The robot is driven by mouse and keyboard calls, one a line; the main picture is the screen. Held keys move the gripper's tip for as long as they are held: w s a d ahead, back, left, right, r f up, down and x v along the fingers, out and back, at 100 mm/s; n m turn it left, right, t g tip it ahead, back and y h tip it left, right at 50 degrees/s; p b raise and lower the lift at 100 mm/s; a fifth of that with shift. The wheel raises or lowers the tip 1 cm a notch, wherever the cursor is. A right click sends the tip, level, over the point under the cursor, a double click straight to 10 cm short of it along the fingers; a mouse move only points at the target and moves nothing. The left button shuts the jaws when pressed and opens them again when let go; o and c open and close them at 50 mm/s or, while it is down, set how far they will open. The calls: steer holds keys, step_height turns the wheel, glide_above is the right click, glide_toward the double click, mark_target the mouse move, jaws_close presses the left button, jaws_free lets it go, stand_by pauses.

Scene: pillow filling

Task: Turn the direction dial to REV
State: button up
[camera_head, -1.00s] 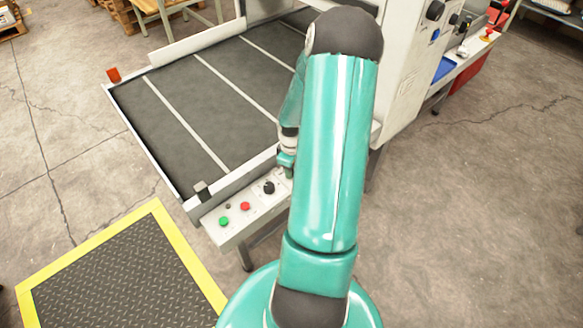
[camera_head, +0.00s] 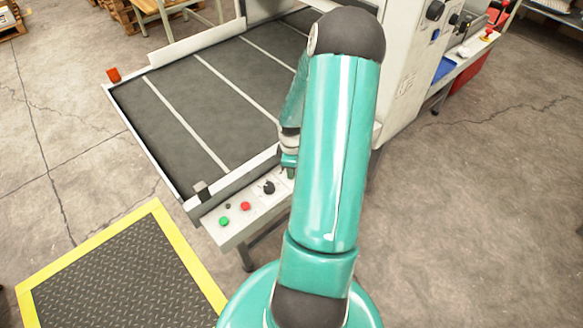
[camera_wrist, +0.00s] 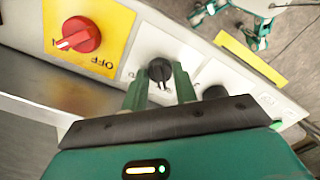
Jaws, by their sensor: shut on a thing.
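In the wrist view a black dial (camera_wrist: 160,70) sits on a pale panel plate. My gripper (camera_wrist: 159,84) has its two green fingers on either side of this dial and is shut on it. The dial's markings are too small or hidden to read, so its setting cannot be told. In the head view my gripper (camera_head: 289,163) is at the conveyor's front control panel (camera_head: 233,223), partly hidden behind my arm. The held dial is hidden there.
A red rotary switch (camera_wrist: 78,35) on a yellow plate is left of the dial in the wrist view. Another black knob (camera_wrist: 215,92) is close on the right. In the head view, a red button (camera_head: 245,206) and green button (camera_head: 223,221) sit on the panel beside the conveyor belt (camera_head: 185,110).

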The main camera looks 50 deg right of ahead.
steer(key=o, duration=1)
steer(key=shift+c, duration=0.2)
step_height(320, 180, up, 14)
steer(key=w+a+r+m+t+h, duration=0.1)
steer(key=w+a+r, duration=0.1)
steer(key=a+r, duration=0.6)
steer(key=w+a+r+m+t+h, duration=0.1)
steer(key=w+a+r+m, duration=0.15)
steer(key=a+r, duration=0.65)
steer(key=s+a+r+m+t+y, duration=0.1)
steer(key=s+a+r, duration=0.1)
steer(key=a, duration=0.7)
steer(key=s+a+r+m+t+y, duration=0.1)
steer(key=s+a, duration=0.4)
steer(key=a, duration=0.5)
step_height(320, 180, up, 2)
steer(key=shift+s+r+t, duration=0.2)
steer(key=shift+s+t, duration=0.1)
steer(key=shift+t, duration=0.5)
